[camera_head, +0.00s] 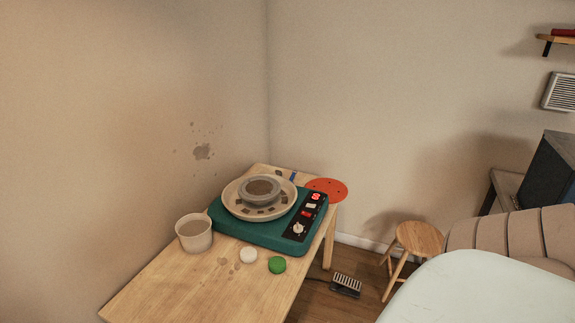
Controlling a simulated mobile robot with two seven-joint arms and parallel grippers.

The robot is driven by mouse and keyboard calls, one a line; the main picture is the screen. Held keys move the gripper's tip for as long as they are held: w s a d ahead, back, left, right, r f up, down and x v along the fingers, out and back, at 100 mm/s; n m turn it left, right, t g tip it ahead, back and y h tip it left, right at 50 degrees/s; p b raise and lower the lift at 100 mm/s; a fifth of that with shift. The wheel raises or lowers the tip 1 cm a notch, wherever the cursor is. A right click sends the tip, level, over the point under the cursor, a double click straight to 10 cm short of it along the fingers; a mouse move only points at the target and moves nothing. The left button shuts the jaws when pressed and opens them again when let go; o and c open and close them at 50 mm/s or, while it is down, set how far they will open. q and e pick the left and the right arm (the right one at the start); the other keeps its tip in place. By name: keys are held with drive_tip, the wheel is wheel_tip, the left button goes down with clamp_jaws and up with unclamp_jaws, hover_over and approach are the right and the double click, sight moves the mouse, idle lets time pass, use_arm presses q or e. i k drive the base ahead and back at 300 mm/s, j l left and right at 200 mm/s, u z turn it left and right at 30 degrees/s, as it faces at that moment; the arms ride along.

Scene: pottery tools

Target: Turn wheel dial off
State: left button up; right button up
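The pottery wheel is a teal box (233,232) near the back of a wooden table, with a black control panel on its right side. The wheel dial (298,229) is a small pale knob at the near end of that panel; its exact setting is too small to tell. Red and white controls (310,207) sit further up the panel. A pale splash pan (232,198) on the box holds a grey round piece (260,188) with a brown middle. Neither gripper shows in the head view.
The wooden table (170,285) also holds a cup (194,234), a white round item (248,255) and a green one (277,265). A red disc (327,189) is at the back corner. A stool (420,238) and pedal (346,285) stand right. The front table area is clear.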

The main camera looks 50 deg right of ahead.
sight(297, 229)
drive_tip(key=l+u, duration=0.3)
drive_tip(key=l, duration=0.8)
drive_tip(key=k+l, duration=0.1)
drive_tip(key=l, duration=1.25)
drive_tip(key=k+l+u, duration=0.1)
drive_tip(key=l, duration=0.55)
drive_tip(key=k+l, duration=0.15)
drive_tip(key=l, duration=0.55)
